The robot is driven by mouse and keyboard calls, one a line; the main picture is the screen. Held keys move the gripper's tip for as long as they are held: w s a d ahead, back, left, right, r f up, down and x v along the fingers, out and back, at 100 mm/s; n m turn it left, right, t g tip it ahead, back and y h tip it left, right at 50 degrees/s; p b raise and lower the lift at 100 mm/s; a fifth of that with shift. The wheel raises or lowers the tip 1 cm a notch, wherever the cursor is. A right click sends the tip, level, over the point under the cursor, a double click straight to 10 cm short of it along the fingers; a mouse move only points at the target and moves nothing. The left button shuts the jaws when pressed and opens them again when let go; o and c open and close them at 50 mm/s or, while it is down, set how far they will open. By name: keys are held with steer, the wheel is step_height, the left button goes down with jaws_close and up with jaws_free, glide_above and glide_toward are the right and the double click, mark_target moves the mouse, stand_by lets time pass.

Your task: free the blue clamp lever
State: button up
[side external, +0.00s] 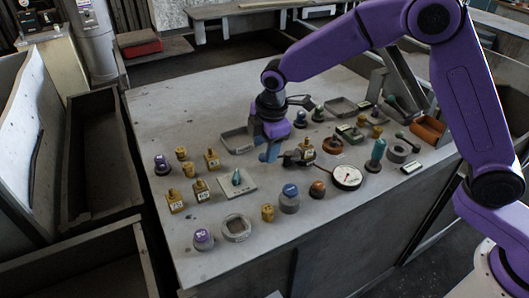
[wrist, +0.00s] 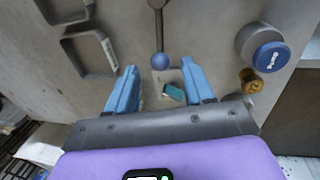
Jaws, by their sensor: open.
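The blue clamp lever shows in the wrist view as a dark rod ending in a blue ball (wrist: 160,61). The rod runs up to the top edge of the picture, where its far end is cut off. My gripper (wrist: 160,68) is open, one blue finger on each side. The ball lies between or just beyond the fingertips in the picture, with clear gaps on both sides; its depth is hard to tell. In the side external view my gripper (side external: 268,156) hangs low over the table, beside a dark lever (side external: 296,158). The blue ball cannot be made out there.
A plate with a teal knob (side external: 236,178) is just left of my gripper; the teal knob (wrist: 174,93) shows between the fingers. A grey cylinder with a blue cap (side external: 290,197), a round dial (side external: 346,177) and several yellow pieces stand close.

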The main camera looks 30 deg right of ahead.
mark_target(264, 154)
steer(key=shift+w+f, duration=0.15)
steer(key=shift+f, duration=0.65)
steer(key=shift+w+f, duration=0.15)
steer(key=shift+f, duration=0.6)
jaws_close()
